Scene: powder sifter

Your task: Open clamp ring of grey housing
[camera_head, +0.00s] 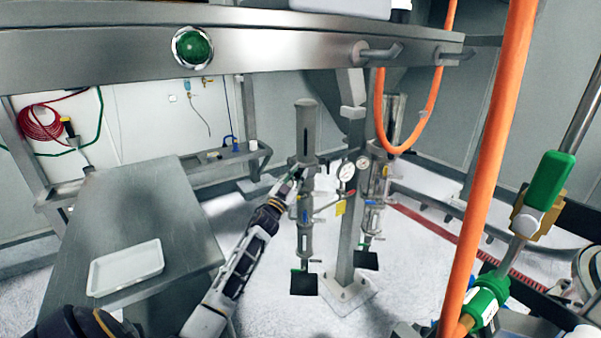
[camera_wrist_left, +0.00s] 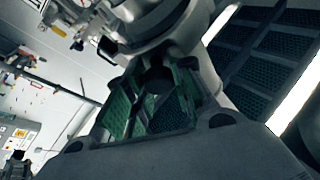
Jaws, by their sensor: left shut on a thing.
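The grey housing (camera_head: 306,128) is an upright cylinder mounted left of the central post in the head view. Its clamp ring (camera_head: 303,160) is a narrow band around the lower part of the cylinder. My left gripper (camera_head: 297,174) reaches up to the clamp ring from below left and is shut on part of it. In the left wrist view, rounded grey metal of the housing (camera_wrist_left: 150,22) fills the top. There the left gripper (camera_wrist_left: 155,78) closes around a dark part, and the exact contact is hidden. My right gripper is not in view.
A second similar unit (camera_head: 375,190) with gauges stands right of the post (camera_head: 350,225). An orange hose (camera_head: 490,170) hangs at the right. A steel beam (camera_head: 270,45) crosses above. A white tray (camera_head: 125,267) lies on the steel table (camera_head: 150,205) at left.

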